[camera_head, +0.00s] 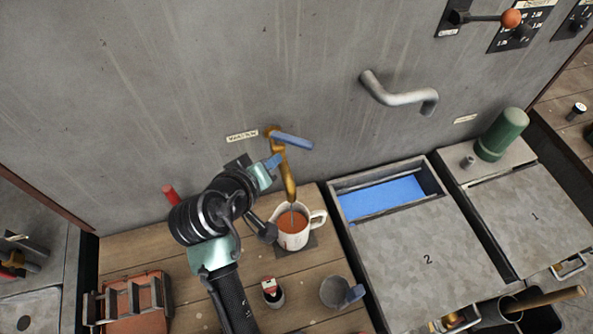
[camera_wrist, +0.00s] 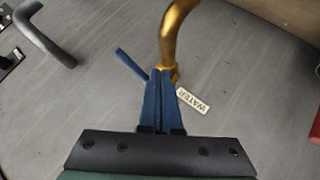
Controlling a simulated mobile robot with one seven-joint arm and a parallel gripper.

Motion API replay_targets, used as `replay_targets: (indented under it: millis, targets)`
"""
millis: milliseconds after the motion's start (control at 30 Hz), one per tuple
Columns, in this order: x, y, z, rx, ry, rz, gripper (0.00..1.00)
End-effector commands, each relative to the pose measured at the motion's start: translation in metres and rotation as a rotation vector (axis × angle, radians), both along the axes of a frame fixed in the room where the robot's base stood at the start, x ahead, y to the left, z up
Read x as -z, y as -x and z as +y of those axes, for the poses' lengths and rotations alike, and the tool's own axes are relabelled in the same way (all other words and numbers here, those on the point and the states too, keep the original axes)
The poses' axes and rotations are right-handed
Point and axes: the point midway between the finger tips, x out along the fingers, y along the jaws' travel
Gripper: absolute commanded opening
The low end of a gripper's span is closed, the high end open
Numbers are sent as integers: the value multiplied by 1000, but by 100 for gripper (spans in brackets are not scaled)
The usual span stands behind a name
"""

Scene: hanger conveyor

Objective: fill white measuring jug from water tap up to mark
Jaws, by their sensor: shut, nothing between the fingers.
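The white measuring jug (camera_head: 289,240) stands upright on a dark square on the wooden counter, under the brass water tap (camera_head: 290,183). An orange-brown surface shows inside the jug; I cannot tell its level against a mark. A thin dark streak runs below the spout into the jug. The tap's blue lever (camera_head: 293,141) points right along the wall. In the wrist view, the tap (camera_wrist: 171,40) and lever (camera_wrist: 131,65) lie just past my fingertips. My gripper (camera_head: 273,161) is shut and empty beside the tap; it also shows in the wrist view (camera_wrist: 161,75).
A grey cup (camera_head: 334,292) with a blue handle and a small dark jar (camera_head: 273,297) stand in front of the jug. A red-brown box (camera_head: 135,305) is at left. A bin with a blue opening (camera_head: 380,198) is at right. A grey wall handle (camera_head: 398,95) sticks out above.

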Motion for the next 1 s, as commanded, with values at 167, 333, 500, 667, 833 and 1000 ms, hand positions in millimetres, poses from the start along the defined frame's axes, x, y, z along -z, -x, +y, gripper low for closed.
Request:
replay_targets:
  millis: [167, 333, 500, 667, 833, 1000]
  targets:
    - [29, 45, 1, -80, 306, -118, 0]
    - [27, 86, -1, -168, 631, -208, 0]
    - [17, 111, 1, -234, 859, -259, 0]
    - [9, 115, 2, -253, 934, -276, 0]
    - [5, 96, -6, -250, 938, -275, 0]
    - [3, 63, -19, -249, 938, -274, 0]
